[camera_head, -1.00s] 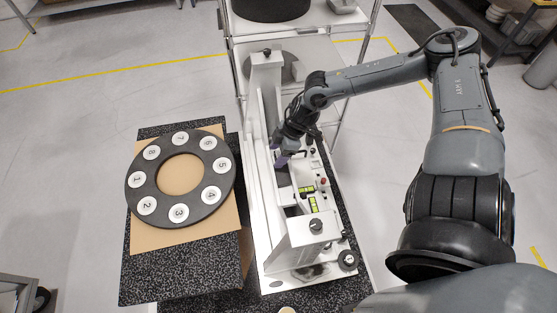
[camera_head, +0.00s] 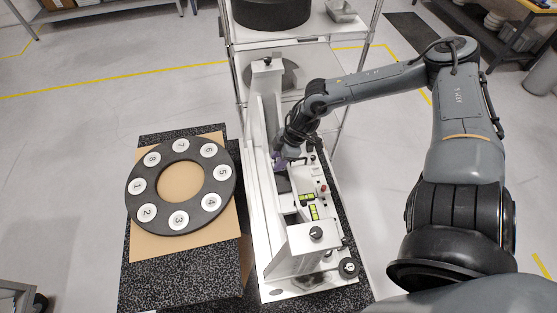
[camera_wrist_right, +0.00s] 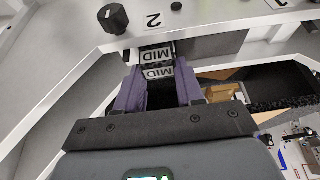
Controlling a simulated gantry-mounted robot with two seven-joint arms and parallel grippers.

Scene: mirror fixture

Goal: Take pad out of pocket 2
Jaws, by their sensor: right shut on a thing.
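The right gripper (camera_head: 280,161) reaches down into the white fixture (camera_head: 292,240). In the right wrist view its two purple fingers (camera_wrist_right: 159,84) are shut on the pad (camera_wrist_right: 157,72), a small piece with a "MID" label. A second "MID" label (camera_wrist_right: 155,54) shows just behind it, below the number 2 label (camera_wrist_right: 153,20) on the fixture. The pad seems to be at the opening of pocket 2. Whether it is fully clear of the pocket I cannot tell. In the head view the pad is hidden by the gripper. My left gripper is not in view.
A black ring (camera_head: 214,225) with several numbered white discs lies on a brown board (camera_head: 143,249) at the left. A black knob (camera_wrist_right: 113,18) stands beside the number 2 label. The white fixture wall (camera_head: 267,200) rises close left of my right gripper. A shelf rack (camera_head: 331,25) stands behind.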

